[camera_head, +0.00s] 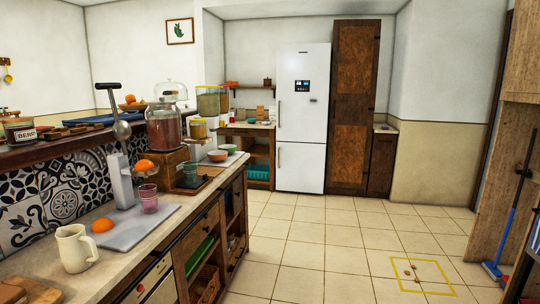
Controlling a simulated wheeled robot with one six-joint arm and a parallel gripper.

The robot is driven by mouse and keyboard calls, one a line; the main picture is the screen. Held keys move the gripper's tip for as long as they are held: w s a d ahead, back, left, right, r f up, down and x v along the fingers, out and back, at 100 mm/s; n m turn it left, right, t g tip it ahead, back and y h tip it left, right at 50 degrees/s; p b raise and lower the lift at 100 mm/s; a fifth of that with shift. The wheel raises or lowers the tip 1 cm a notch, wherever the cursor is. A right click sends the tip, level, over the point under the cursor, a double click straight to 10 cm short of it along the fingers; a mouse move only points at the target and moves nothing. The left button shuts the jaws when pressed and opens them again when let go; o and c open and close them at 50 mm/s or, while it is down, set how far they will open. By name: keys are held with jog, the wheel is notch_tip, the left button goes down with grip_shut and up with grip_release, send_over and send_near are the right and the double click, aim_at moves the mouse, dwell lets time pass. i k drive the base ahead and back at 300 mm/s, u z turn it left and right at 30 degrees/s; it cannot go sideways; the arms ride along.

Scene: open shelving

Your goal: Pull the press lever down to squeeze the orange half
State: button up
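The juice press (123,182) stands on a grey mat (150,224) on the counter at the left. Its lever (112,101) points up, with a black grip at the top and a rounded metal press head below. One orange half (145,165) sits on the front of the press, beneath and a little to the right of the press head, with a visible gap between them. A pinkish glass (148,199) stands below that half. Another orange piece (102,225) lies on the mat's left part. My gripper is not in view.
A cream jug (76,248) stands at the mat's near left. A glass dispenser (167,124) on a wooden stand (166,165) is behind the press. A raised ledge with a tiled front (66,188) runs along the left. The tiled floor (310,240) right of the counter is largely clear.

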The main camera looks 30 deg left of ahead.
aim_at(122, 129)
jog(key=u, duration=0.35)
jog(key=i, duration=1.6)
jog(key=u, duration=1.3)
jog(key=i, duration=0.85)
jog(key=u, duration=1.05)
